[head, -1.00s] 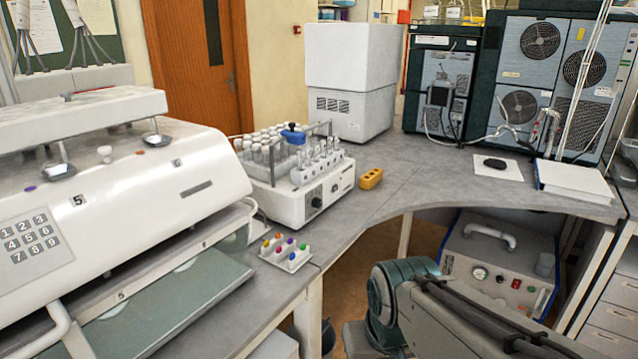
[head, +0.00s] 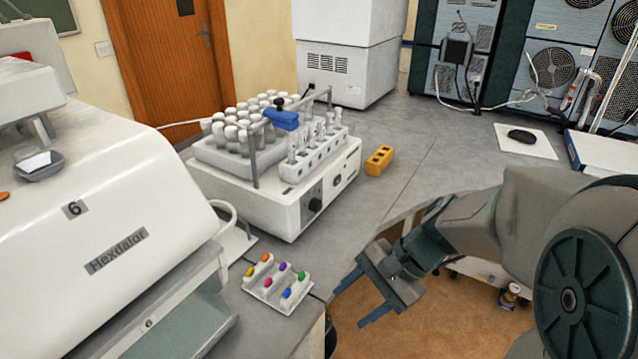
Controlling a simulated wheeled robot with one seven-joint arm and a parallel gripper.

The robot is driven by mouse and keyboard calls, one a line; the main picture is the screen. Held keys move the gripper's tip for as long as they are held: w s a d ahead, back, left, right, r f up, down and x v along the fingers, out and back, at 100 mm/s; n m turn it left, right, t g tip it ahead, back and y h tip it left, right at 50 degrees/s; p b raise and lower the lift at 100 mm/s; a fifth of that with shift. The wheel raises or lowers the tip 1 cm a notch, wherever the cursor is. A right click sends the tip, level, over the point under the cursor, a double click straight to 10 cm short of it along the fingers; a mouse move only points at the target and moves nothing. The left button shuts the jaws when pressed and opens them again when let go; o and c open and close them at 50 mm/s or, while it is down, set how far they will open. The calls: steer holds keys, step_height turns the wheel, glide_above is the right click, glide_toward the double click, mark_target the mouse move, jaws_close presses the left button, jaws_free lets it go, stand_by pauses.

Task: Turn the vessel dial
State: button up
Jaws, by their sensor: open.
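A white bench device (head: 275,212) stands on the counter, holding rows of capped vials (head: 245,120) and a rack of glass tubes (head: 318,145). I cannot tell which one is the vessel dial. My gripper (head: 361,299) is open and empty. In the picture it is below and right of the device, apart from it, over the floor by the counter's inner edge.
A small white rack with coloured pegs (head: 275,284) sits near the counter's front edge. A yellow block (head: 379,160) lies right of the device. The large white Hexdalor machine (head: 110,215) fills the left. The grey counter (head: 420,135) is clear behind the block.

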steer(key=w+m+t+y+b, duration=0.1)
steer(key=w+m+t+y, duration=0.2)
steer(key=w+m+y, duration=0.45)
steer(key=m+t, duration=0.8)
glide_toward(320, 207)
steer(key=x, duration=0.8)
steer(key=shift+w+a+p, duration=0.2)
steer(key=shift+a+p, duration=0.1)
steer(key=c, duration=1)
